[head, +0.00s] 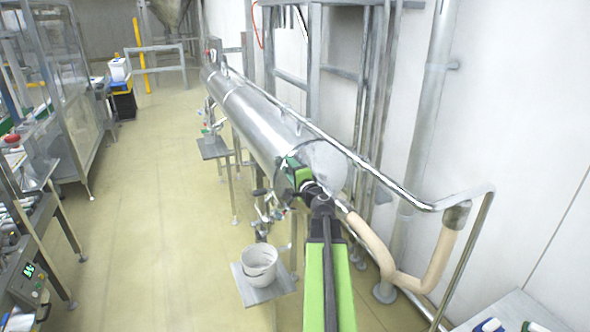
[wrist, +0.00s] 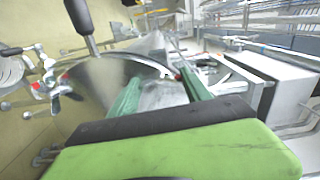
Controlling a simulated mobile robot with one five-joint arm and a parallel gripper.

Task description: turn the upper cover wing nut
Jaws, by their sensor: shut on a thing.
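The round metal end cover (head: 325,165) closes the near end of a long steel cylinder (head: 250,115). My gripper (head: 297,170) is at the left upper edge of this cover in the head view, hiding the upper wing nut there. In the wrist view, the two green fingers of my gripper (wrist: 158,77) reach to the rim of the cover (wrist: 95,82), set apart with the nut's small, blurred part (wrist: 167,74) between their tips. The gripper is shut on the nut. Another wing-like fastener with red parts (wrist: 55,88) shows at the cover's left side.
A steel rail (head: 400,190) and a beige hose (head: 385,262) run right of the cover. White buckets (head: 258,262) stand on a low stand below. A workbench (head: 30,235) is at far left. Open floor (head: 150,230) lies between.

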